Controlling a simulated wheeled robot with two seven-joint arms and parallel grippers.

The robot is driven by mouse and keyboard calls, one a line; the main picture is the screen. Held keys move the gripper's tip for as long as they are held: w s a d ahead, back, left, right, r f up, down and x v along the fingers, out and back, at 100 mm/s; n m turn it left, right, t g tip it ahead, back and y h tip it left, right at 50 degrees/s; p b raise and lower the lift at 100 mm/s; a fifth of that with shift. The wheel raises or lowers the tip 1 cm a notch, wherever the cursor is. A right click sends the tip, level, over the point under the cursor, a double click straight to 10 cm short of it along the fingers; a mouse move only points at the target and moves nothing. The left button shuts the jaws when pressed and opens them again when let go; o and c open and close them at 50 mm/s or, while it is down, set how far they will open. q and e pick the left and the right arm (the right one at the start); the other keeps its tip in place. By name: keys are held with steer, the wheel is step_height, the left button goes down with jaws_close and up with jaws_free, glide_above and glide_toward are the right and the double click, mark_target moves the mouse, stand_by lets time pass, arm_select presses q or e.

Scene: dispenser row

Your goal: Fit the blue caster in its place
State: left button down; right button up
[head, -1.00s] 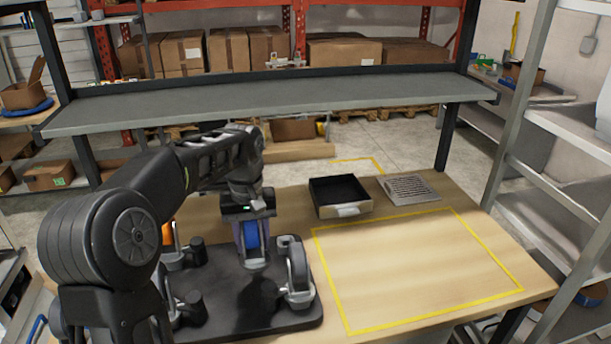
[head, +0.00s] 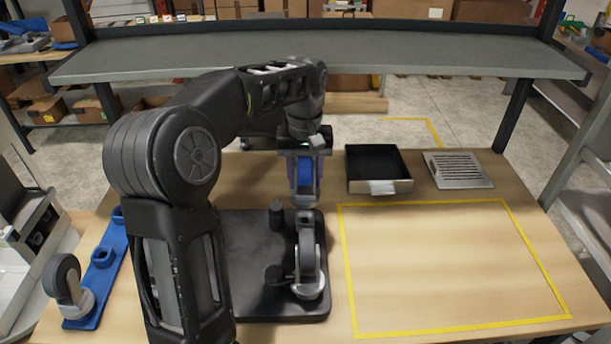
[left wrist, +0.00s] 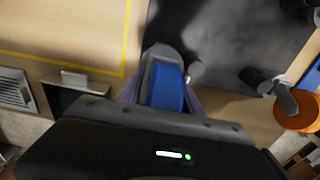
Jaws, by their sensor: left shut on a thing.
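My left gripper (head: 303,172) is shut on the blue caster (head: 305,176), wheel between its fingers, at the back right edge of the black base plate (head: 255,235). I cannot tell the gap between caster and plate. The left wrist view shows the blue caster (left wrist: 167,86) between the fingers with the plate (left wrist: 225,35) beyond. A grey-wheeled caster (head: 308,262) stands at the plate's right side. A dark post (head: 276,214) stands near the back edge. My arm hides the plate's left part. My right gripper is not in view.
A blue holder (head: 103,270) with another grey caster (head: 68,285) lies at the left. A black open bin (head: 377,167) and a metal grate (head: 458,170) are at the back right. The yellow-outlined area (head: 450,265) is clear. A grey shelf (head: 320,52) spans behind.

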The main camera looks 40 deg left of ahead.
arm_select(q)
steer(key=shift+f+b, duration=0.9)
steer(key=shift+f, duration=0.35)
steer(key=shift+f+b, duration=1.2)
steer(key=shift+f, duration=0.7)
steer(key=c, duration=0.7)
jaws_free()
steer(key=shift+r, duration=0.1)
